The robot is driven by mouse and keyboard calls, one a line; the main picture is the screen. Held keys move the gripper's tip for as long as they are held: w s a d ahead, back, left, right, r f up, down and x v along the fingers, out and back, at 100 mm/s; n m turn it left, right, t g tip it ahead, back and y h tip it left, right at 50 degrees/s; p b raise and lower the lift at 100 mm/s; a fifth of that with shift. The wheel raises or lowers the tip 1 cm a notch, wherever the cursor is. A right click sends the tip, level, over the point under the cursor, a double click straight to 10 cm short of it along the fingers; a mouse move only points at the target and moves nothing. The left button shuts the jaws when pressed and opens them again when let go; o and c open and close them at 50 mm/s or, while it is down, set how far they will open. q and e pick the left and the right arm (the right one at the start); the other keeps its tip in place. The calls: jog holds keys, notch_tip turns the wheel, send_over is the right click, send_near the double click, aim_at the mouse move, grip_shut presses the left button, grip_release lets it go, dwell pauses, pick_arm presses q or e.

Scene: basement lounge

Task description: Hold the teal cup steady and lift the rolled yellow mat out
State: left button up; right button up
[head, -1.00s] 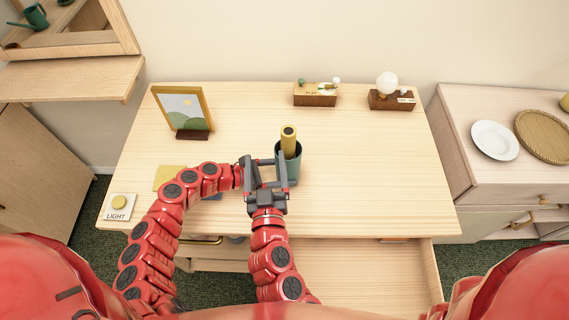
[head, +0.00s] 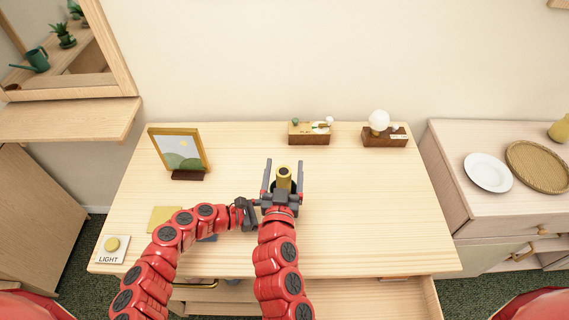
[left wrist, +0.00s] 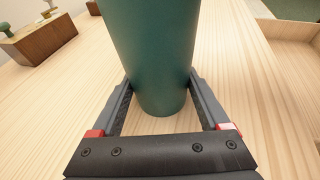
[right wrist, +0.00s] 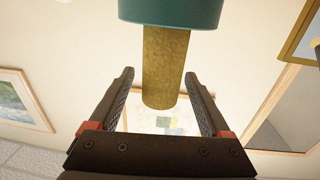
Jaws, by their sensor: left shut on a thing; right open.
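The teal cup (left wrist: 155,50) stands upright on the desk; its body shows in the left wrist view. My left gripper (left wrist: 160,88) is shut on it, one finger on each side. In the head view the cup is mostly hidden behind my right gripper (head: 283,172). The rolled yellow mat (head: 284,178) sticks up out of the cup. My right gripper is open, with a finger on either side of the mat. In the right wrist view, which looks upside down, the mat (right wrist: 166,70) hangs from the cup's rim (right wrist: 170,12), with gaps to both fingers.
A picture frame (head: 180,153) stands at the desk's left, above a yellow square (head: 165,218) and a light switch (head: 112,248). Two wooden blocks (head: 309,133) (head: 384,137) stand at the back. The desk's right side is clear. An open drawer (head: 390,300) is at the front.

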jog(key=shift+w, duration=0.8)
grip_shut()
notch_tip(320, 180, up, 18)
jog(key=shift+f, duration=0.2)
dwell(1.7)
pick_arm(q)
jog(key=o, duration=1.1)
